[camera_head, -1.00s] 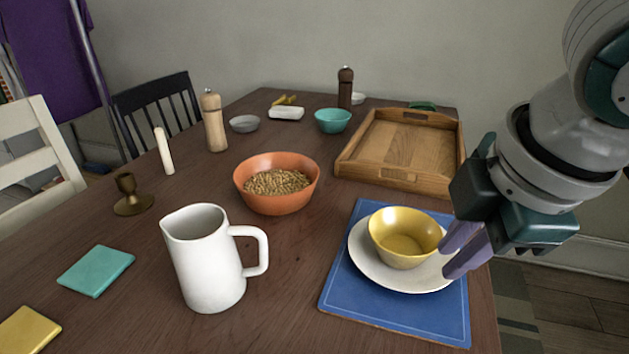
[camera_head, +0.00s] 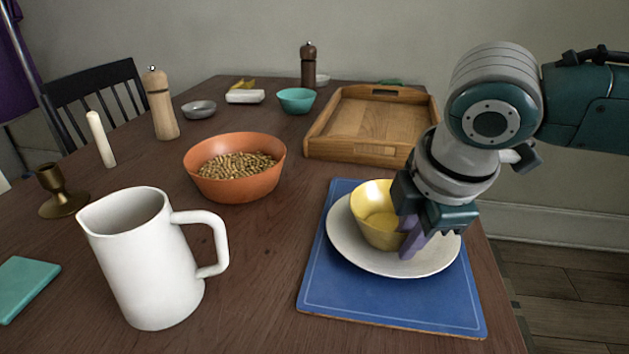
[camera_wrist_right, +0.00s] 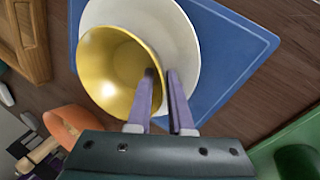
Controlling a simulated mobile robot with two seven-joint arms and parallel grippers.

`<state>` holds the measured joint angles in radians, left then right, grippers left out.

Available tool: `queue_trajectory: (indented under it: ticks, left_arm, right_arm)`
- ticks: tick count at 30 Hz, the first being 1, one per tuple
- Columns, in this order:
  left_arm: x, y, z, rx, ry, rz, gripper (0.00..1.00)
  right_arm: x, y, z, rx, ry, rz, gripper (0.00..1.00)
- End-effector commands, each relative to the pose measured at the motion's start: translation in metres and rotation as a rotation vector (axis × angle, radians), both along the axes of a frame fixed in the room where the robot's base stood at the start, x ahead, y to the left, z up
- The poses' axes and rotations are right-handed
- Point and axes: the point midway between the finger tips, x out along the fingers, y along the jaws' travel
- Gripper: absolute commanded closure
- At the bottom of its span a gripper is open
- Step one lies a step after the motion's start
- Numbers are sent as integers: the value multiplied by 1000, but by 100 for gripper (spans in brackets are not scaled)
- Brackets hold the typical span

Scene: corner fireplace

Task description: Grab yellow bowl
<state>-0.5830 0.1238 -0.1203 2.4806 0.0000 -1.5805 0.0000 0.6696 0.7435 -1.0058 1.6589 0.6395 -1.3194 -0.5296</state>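The yellow bowl (camera_head: 373,222) stands on a white plate (camera_head: 350,249) on a blue placemat (camera_head: 345,299), looking slightly tilted and left of the plate's middle. My right gripper (camera_head: 411,240) points down at the bowl's right side. In the right wrist view its purple fingers (camera_wrist_right: 161,92) straddle the bowl's near rim: one reaches inside the bowl (camera_wrist_right: 105,68), the other is outside over the plate (camera_wrist_right: 183,45). A gap shows between the fingers, so the gripper looks open. In the head view the gripper hides the bowl's right edge. My left gripper is not in view.
A white pitcher (camera_head: 150,265) and an orange bowl (camera_head: 240,181) of grain-like food stand left of the placemat. A wooden tray (camera_head: 372,120) lies behind it. The table's right edge is close to the placemat. Bare tabletop (camera_head: 265,260) shows between pitcher and placemat.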

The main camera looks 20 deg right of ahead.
Motion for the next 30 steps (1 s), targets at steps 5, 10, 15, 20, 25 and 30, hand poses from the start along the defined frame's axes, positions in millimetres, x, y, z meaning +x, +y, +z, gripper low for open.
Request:
queue_trajectory:
  ticks: [5,10,15,20,25,30]
  left_arm:
    - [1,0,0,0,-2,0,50]
    - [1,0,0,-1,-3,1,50]
    - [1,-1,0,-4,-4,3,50]
    - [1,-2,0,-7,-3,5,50]
    - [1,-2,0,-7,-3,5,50]
    - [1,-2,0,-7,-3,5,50]
  right_arm:
    - [1,0,-2,0,-1,1,81]
    - [1,0,-2,0,-1,1,92]
    - [1,0,-2,0,-1,1,100]
    - [1,0,-2,0,-1,1,100]
    - [1,0,-2,-1,-1,1,100]
    - [1,0,-2,-1,-1,1,100]
